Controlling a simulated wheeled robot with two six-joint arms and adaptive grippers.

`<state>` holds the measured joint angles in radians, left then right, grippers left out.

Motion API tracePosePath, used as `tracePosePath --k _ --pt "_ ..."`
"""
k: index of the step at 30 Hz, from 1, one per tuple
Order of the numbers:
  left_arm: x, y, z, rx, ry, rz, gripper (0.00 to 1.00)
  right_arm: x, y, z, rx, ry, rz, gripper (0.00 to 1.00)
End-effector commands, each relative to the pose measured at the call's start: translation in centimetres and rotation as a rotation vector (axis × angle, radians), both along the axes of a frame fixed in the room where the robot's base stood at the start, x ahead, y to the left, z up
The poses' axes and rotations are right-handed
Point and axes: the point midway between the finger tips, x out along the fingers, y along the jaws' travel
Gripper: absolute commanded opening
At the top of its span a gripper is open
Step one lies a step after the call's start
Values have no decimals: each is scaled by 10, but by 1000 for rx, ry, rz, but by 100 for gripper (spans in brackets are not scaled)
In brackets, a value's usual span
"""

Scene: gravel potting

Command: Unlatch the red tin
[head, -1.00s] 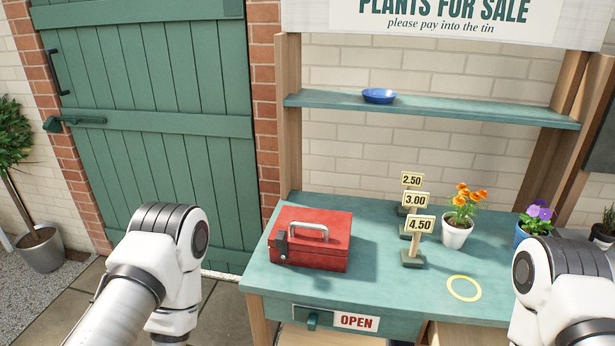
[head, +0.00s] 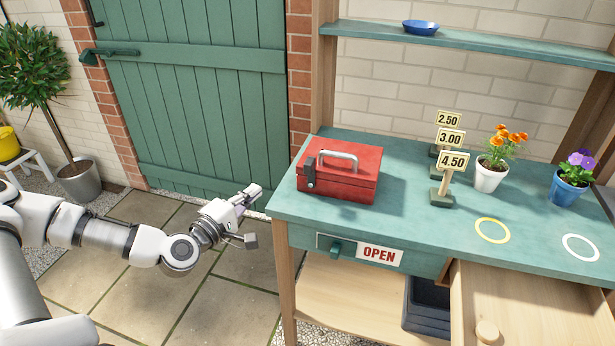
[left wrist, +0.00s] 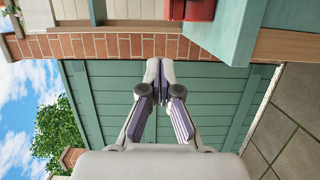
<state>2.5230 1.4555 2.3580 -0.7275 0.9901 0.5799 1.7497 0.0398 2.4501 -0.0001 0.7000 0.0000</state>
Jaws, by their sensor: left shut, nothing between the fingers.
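The red tin (head: 352,186) stands closed on the left end of the green bench top, its grey carrying handle (head: 338,155) on the lid. A dark latch (head: 309,174) hangs on its left front and looks closed. My left gripper (head: 257,190) is to the left of the bench, apart from the tin, pointing right. In the left wrist view its fingers (left wrist: 160,72) are together with nothing between them, and a red corner of the tin (left wrist: 200,9) shows at the top edge. My right gripper is out of view.
Price signs (head: 450,160), an orange-flowered pot (head: 491,177) and a blue pot (head: 567,189) stand right of the tin. The bench edge (head: 278,214) lies between my left gripper and the tin. A green door (head: 200,100) is behind. Paving beside the bench is clear.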

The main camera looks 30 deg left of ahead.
Motion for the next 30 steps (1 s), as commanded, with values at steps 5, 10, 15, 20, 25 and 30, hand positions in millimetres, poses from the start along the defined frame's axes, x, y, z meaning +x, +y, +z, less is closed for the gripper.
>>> tracePosePath --k 5,10,15,20,25,30 --pt "8 1 8 -2 -30 2 0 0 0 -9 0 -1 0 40" --pt "25 0 4 3 -27 0 0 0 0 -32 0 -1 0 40" --pt "48 0 5 6 -25 1 0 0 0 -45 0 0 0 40" --pt "75 -1 8 6 -25 0 0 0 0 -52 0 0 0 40" --pt "107 -5 10 4 -25 -3 0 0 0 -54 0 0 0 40" --pt "111 -31 10 0 -24 -1 0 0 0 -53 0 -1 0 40"
